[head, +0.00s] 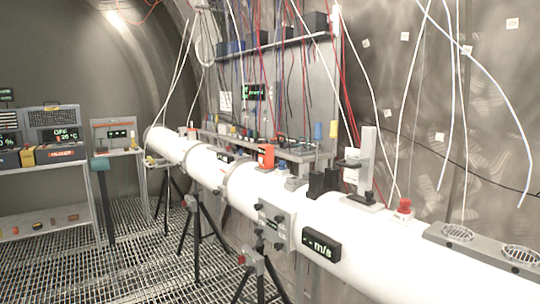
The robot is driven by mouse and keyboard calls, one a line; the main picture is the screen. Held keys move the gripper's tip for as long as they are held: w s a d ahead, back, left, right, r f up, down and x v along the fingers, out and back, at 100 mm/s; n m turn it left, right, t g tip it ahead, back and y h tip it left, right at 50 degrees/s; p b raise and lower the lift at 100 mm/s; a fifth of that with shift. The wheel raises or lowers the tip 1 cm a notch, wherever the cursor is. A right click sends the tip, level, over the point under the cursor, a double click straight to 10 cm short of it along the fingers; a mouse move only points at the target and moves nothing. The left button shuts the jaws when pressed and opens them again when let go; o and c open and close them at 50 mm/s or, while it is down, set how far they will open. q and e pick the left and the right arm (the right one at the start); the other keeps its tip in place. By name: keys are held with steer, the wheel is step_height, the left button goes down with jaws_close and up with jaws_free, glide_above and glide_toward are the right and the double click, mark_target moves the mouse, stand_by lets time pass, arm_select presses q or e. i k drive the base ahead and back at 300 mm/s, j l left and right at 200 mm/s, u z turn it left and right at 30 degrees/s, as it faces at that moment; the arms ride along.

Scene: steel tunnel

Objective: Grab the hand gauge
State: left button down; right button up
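I cannot tell for sure which thing is the hand gauge. A light grey upright instrument (368,150) with a slider-like arm on its left side stands on top of the white pipe (345,215), right of the middle. A dark display box (321,246) reading "m/s" is fixed to the pipe's front. Small yellow and red devices (27,157) sit on the shelf unit at the far left. Neither of my grippers is in view.
The white pipe runs from the left middle to the lower right on black tripods (196,228). A red button (404,205) and a grey panel with round vents (490,240) sit on it. Wires hang at right. The grated floor (125,265) is open at lower left.

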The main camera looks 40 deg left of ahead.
mark_target(266, 151)
steer(key=u, duration=1.35)
